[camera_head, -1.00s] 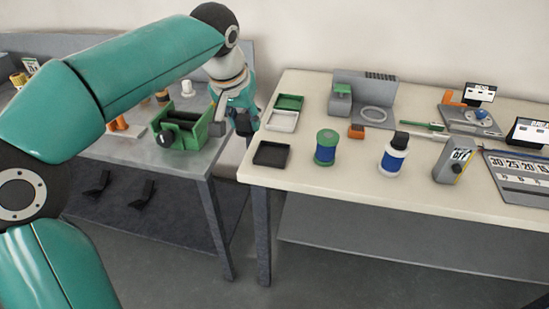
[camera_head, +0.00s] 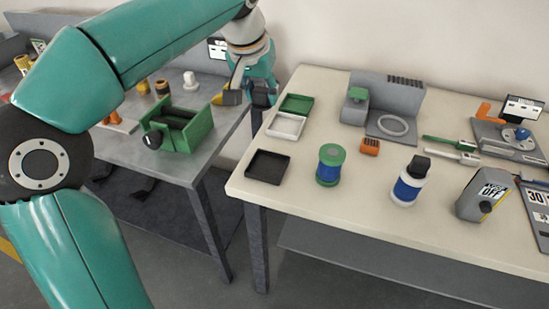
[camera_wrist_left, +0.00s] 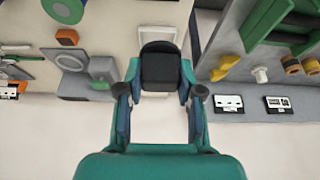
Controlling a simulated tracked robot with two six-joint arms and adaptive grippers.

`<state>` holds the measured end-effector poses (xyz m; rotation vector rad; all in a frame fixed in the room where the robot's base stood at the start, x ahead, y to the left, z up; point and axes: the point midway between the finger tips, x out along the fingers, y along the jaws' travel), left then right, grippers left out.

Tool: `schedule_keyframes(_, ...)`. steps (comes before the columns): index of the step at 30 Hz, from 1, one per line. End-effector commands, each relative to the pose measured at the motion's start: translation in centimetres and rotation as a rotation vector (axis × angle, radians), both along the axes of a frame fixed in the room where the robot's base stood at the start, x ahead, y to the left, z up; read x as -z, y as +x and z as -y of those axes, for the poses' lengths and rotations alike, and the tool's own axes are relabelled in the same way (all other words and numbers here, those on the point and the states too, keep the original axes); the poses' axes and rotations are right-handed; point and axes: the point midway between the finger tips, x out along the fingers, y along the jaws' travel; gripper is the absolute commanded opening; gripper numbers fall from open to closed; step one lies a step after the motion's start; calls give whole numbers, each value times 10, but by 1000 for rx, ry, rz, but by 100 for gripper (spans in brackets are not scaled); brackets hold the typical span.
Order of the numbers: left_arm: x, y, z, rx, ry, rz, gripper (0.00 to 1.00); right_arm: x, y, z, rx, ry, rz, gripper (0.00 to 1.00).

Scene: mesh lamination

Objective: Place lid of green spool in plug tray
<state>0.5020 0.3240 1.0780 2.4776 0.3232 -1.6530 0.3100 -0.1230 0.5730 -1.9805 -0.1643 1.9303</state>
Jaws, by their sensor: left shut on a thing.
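The green spool (camera_head: 329,167) stands upright on the light table, with blue winding and a green top; part of it shows at the top left of the left wrist view (camera_wrist_left: 63,10). Three small trays lie at that table's left side: a green tray (camera_head: 296,104), a white tray (camera_head: 285,125) and a black tray (camera_head: 268,167). I cannot tell which is the plug tray. My left gripper (camera_head: 262,97) is over the gap between the tables, left of the trays. It is shut on a dark block (camera_wrist_left: 160,68), whose identity I cannot tell. My right gripper is out of view.
A green box (camera_head: 180,132) with a black knob is on the grey table. A grey device with a ring (camera_head: 391,124), an orange block (camera_head: 370,147), a blue-and-white bottle (camera_head: 408,182) and a grey box (camera_head: 482,197) stand on the light table.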

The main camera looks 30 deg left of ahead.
Motion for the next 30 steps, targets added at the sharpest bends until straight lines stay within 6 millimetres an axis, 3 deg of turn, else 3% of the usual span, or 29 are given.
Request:
schedule_keyframes(9,86,6,10,22,-1,-8,0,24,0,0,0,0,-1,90)
schedule_keyframes(15,129,8,11,24,0,-5,0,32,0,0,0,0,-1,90)
schedule_keyframes(23,150,9,12,26,0,-3,0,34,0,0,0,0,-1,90)
schedule_keyframes(30,183,8,12,27,0,-6,0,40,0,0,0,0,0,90)
